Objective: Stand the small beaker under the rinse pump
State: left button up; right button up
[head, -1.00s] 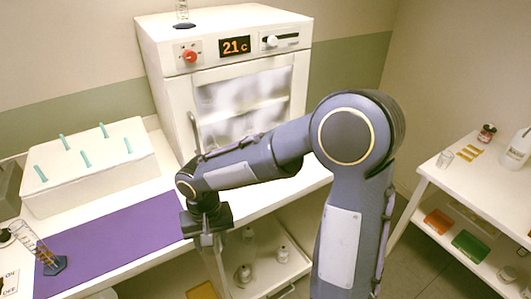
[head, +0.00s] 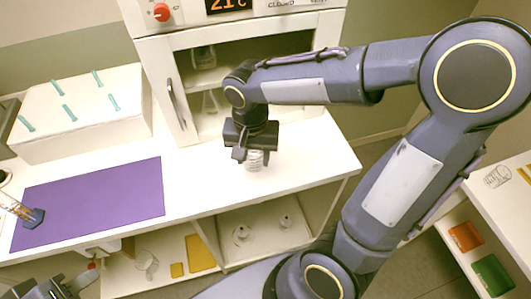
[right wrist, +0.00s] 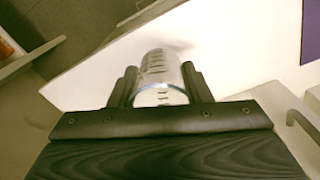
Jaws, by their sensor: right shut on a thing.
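A small clear glass beaker (head: 255,160) hangs below my right gripper (head: 250,145), whose jaws are shut on it. In the head view it is over the white counter (head: 300,170), right of the purple mat. In the right wrist view the beaker (right wrist: 160,75) sits between the two dark fingers, with dark graduation marks on its wall. Whether its base touches the counter is unclear. My left gripper (head: 62,289) is partly in view at the bottom left, and its jaw state is unclear. I cannot make out the rinse pump in these frames.
The purple mat (head: 95,200) is mostly bare, with a glass cylinder on a dark base (head: 33,217) at its left edge. A white cabinet (head: 160,75) with glassware inside stands behind my gripper. A white box with teal pegs (head: 80,120) is at back left. Shelves lie below.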

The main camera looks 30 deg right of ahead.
jog(key=w+d+f, duration=0.1)
jog(key=f, duration=0.1)
jog(key=w+d+f, duration=0.1)
jog(key=d+f, duration=0.1)
jog(key=w+d+f, duration=0.1)
jog(key=d+f, duration=0.1)
jog(key=shift+w+d+f+p, duration=0.1)
jog(key=shift+w+p, duration=0.2)
jog(key=shift+p, duration=0.05)
jog(key=shift+w+d+f, duration=0.15)
jog(key=shift+f, duration=1.65)
jog(key=shift+f, duration=0.25)
jog(key=o, duration=1)
jog(key=shift+r, duration=0.1)
jog(key=shift+r, duration=0.1)
